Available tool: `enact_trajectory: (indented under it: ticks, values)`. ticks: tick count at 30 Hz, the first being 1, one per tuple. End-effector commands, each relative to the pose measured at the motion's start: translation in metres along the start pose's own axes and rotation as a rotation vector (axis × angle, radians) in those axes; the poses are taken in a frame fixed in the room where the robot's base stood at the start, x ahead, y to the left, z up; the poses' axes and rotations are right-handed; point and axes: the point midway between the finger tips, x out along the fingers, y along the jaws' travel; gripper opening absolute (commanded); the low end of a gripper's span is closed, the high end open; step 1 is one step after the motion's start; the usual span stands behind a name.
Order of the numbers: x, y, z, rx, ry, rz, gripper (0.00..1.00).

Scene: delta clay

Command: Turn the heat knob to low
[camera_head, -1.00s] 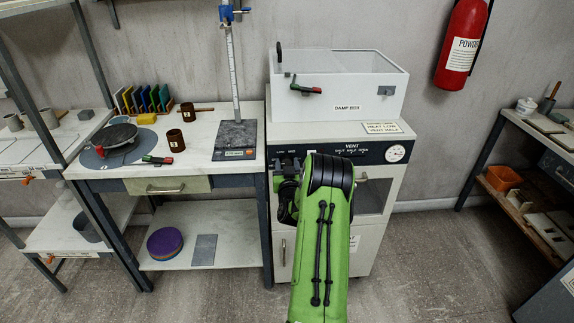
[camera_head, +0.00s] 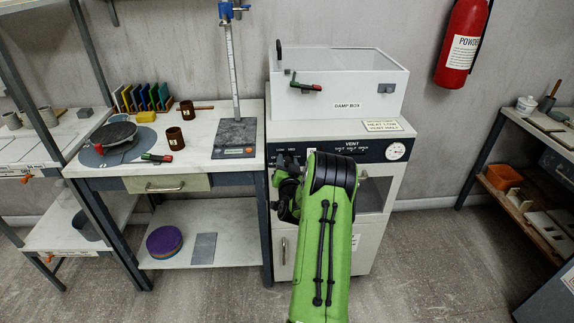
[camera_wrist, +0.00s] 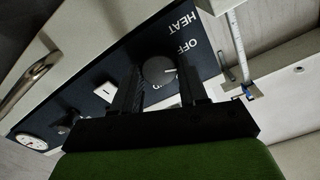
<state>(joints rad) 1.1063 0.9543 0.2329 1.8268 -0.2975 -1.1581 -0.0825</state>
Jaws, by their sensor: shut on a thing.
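The heat knob (camera_wrist: 155,72) is a round dark knob with a short white mark on the dark control panel. In the wrist view it sits between my gripper's two fingers, beside the OFF and HEAT lettering. My gripper (camera_wrist: 158,77) is shut on this knob. In the head view my gripper (camera_head: 287,162) is at the left part of the cabinet's panel (camera_head: 317,153), and it hides the knob there. The mark points toward the right finger in the wrist view; which setting that is I cannot tell.
A white switch (camera_wrist: 104,91) and a dark vent knob (camera_wrist: 68,119) lie along the panel, with a round gauge (camera_head: 396,152) at its right end. A damp box (camera_head: 345,105) and a card reading heat low, vent half (camera_head: 382,125) are above. A worktable (camera_head: 200,150) adjoins the left.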

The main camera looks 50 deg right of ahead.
Motion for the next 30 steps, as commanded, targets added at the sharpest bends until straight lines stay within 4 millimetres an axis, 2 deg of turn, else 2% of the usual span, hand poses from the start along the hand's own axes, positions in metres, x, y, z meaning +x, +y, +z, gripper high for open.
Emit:
enact_trajectory:
  ticks: [15,21,30]
  values:
    - [-0.0001,0.0022,0.0001,0.454,0.001,0.001,0.12]
    - [-0.0001,0.003,0.0001,0.569,0.001,0.001,0.12]
    - [-0.0001,0.0032,0.0005,0.654,0.001,0.001,0.12]
